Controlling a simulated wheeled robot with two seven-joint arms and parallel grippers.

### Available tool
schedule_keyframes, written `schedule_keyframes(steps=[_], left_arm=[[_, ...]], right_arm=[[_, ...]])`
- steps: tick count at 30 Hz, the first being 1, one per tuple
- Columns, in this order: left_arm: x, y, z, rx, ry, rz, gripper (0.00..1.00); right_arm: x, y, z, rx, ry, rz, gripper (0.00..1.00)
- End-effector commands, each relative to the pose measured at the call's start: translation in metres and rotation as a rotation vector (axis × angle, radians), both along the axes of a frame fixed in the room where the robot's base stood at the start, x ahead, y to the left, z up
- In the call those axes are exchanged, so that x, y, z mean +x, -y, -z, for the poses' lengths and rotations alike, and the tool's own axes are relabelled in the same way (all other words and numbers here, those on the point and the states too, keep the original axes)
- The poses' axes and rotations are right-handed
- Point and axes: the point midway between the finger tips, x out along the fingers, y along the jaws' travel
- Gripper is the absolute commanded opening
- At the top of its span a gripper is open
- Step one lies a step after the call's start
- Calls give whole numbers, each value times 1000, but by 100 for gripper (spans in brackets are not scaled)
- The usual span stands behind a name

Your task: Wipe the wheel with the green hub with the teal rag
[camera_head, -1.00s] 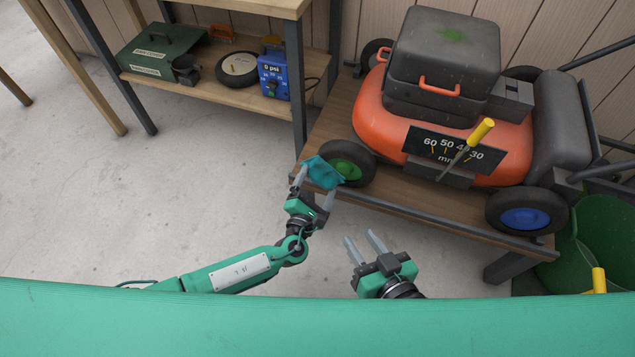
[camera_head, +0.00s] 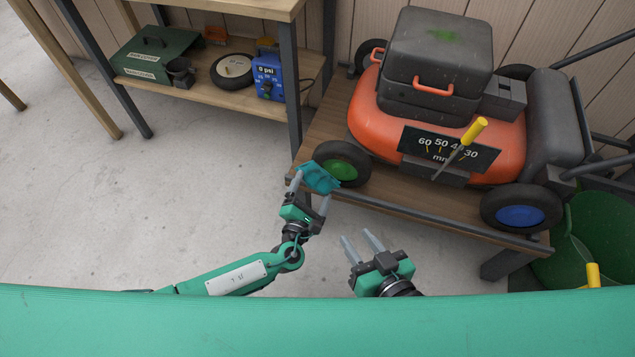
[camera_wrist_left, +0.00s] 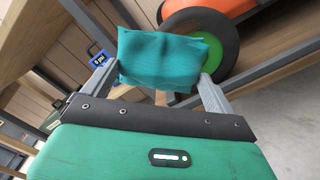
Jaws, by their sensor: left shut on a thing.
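The teal rag (camera_head: 320,178) is held between the fingertips of my left gripper (camera_head: 310,187), which is shut on it. In the left wrist view the rag (camera_wrist_left: 160,62) spans the two fingers. The wheel with the green hub (camera_head: 340,169) is the mower's front left wheel on the low bench. The rag is at the wheel's lower left side; I cannot tell whether it touches. In the left wrist view the rag covers part of this wheel (camera_wrist_left: 226,35). My right gripper (camera_head: 362,247) is open and empty in front of the bench.
The orange mower (camera_head: 500,143) stands on the wooden bench (camera_head: 420,207). A shelf at the left holds a blue psi unit (camera_head: 268,78) and a green box (camera_head: 158,52). A green bucket (camera_head: 604,225) stands right.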

Motion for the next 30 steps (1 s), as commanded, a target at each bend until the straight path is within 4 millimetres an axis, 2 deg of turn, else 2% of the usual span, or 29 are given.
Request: schedule_keyframes(steps=[9, 15, 30], left_arm=[[32, 17, -2, -1, 2, 1, 72], [46, 24, -2, -1, 0, 0, 72], [51, 28, -3, 0, 0, 1, 72]], right_arm=[[0, 0, 7, 0, 0, 0, 36], [0, 0, 10, 0, 0, 0, 36], [0, 0, 11, 0, 0, 0, 36]])
